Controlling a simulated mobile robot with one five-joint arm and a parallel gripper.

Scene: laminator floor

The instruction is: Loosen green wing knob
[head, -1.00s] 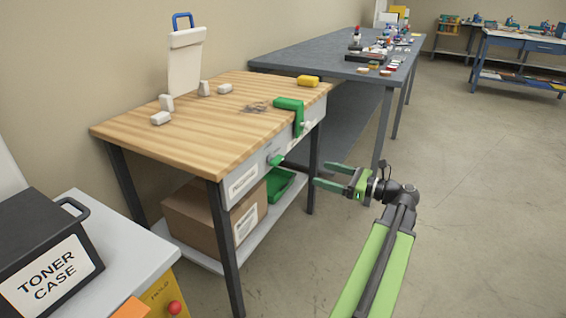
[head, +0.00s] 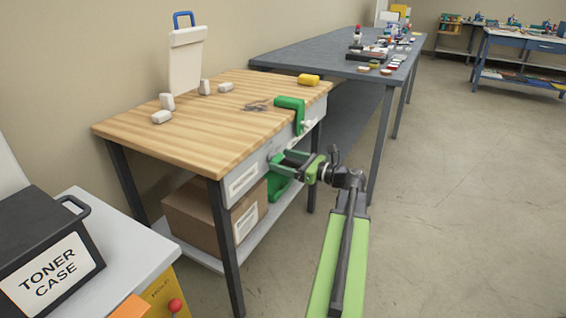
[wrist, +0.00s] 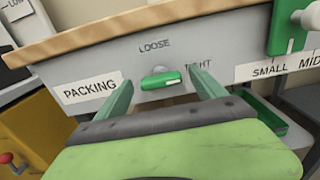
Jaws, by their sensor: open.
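The green wing knob (wrist: 160,79) sits on the grey front panel of the wooden-topped bench, below the word LOOSE. Its wing lies nearly level, right end slightly higher, towards a partly covered word ending in HT. My gripper (wrist: 162,76) is open in the wrist view, one finger on each side of the knob, with visible gaps to it. In the head view my gripper (head: 277,162) is at the panel, and its fingers make the knob hard to pick out. Whether the fingers reach around the knob's depth I cannot tell.
A green bin (head: 279,188) and a cardboard box (head: 205,212) stand on the shelf below. The wooden top (head: 200,120) overhangs the panel. Open floor lies to the right.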

